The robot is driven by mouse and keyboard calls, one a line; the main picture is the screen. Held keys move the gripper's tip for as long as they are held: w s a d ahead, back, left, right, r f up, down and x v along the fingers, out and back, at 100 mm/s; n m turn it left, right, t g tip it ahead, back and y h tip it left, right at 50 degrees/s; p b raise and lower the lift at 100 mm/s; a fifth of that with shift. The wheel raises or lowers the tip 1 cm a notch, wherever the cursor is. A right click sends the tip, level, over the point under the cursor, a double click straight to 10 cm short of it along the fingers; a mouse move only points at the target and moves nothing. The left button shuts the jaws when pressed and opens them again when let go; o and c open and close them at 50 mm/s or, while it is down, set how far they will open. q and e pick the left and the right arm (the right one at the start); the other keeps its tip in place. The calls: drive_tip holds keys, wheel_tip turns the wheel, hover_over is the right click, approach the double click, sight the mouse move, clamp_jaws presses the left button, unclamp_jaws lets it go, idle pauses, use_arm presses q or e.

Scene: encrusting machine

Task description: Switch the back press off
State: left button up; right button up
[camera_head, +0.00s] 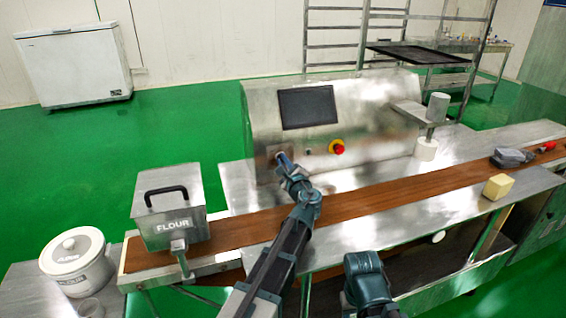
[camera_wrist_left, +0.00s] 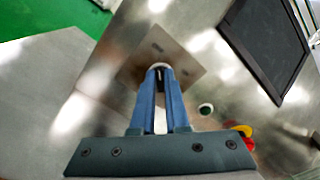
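The steel encrusting machine (camera_head: 370,105) stands behind the brown conveyor belt. A small switch plate (camera_head: 274,153) is on the left of its front; in the left wrist view the plate (camera_wrist_left: 180,50) has two dark marks and a pale round knob (camera_wrist_left: 158,66). My left gripper (camera_head: 281,157) points at this plate. In the left wrist view its blue fingers (camera_wrist_left: 160,78) are close together, with a narrow gap, on either side of the knob. They look shut on it, and hide most of it. The switch's setting cannot be read. My right gripper is not visible.
A dark screen (camera_head: 307,106) and a red emergency button (camera_head: 337,147) are right of the plate. A flour box (camera_head: 168,205) stands over the belt (camera_head: 350,203) at left. A yellow block (camera_head: 498,187) lies at right. My right arm shows at the bottom.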

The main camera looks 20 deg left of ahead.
use_arm(q)
drive_tip(key=o, duration=0.5)
drive_tip(key=shift+c, duration=0.2)
drive_tip(key=v, duration=1.3)
drive_tip(key=shift+s+d, duration=0.25)
drive_tip(key=shift+s, duration=0.1)
drive_tip(key=shift+r, duration=0.1)
